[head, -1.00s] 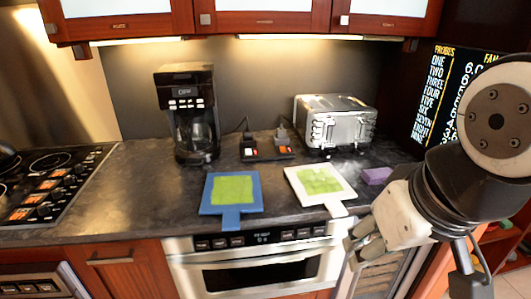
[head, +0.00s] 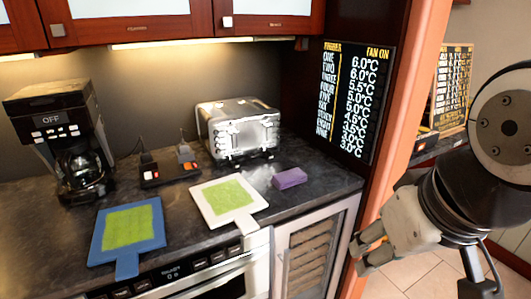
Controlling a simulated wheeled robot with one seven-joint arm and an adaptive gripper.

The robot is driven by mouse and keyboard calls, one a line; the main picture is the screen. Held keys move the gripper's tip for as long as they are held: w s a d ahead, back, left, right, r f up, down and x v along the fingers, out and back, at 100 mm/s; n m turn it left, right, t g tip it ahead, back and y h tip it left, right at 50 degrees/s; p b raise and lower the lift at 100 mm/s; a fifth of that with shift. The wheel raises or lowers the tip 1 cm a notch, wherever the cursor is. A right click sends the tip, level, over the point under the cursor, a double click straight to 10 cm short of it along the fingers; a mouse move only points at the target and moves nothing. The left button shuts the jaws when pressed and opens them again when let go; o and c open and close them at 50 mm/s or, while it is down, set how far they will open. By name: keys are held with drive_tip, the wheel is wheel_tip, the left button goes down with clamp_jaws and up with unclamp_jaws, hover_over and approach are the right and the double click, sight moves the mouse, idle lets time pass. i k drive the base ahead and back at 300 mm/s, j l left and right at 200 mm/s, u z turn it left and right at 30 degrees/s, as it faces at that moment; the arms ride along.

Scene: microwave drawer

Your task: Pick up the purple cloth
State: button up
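The purple cloth (head: 290,178) is a small folded block lying on the dark countertop (head: 328,188), near its right end. It is right of the white board with the green top and in front of the toaster. My gripper (head: 366,254) is at the lower right, in front of the counter and below its top, apart from the cloth. Its fingers point left and nothing shows between them. How far the fingers are spread is hard to make out.
A white board (head: 209,212) and a blue board (head: 97,246), both green-topped, lie left of the cloth. A toaster (head: 238,130), a power strip (head: 170,172) and a coffee maker (head: 68,140) stand behind. A dark wall panel (head: 355,100) rises at the counter's right end.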

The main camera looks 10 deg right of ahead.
sight(284, 179)
drive_tip(key=i+l+u, duration=0.15)
drive_tip(key=i+l, duration=0.5)
drive_tip(key=i+l+u, duration=0.15)
drive_tip(key=i+l, duration=0.45)
drive_tip(key=l, duration=0.1)
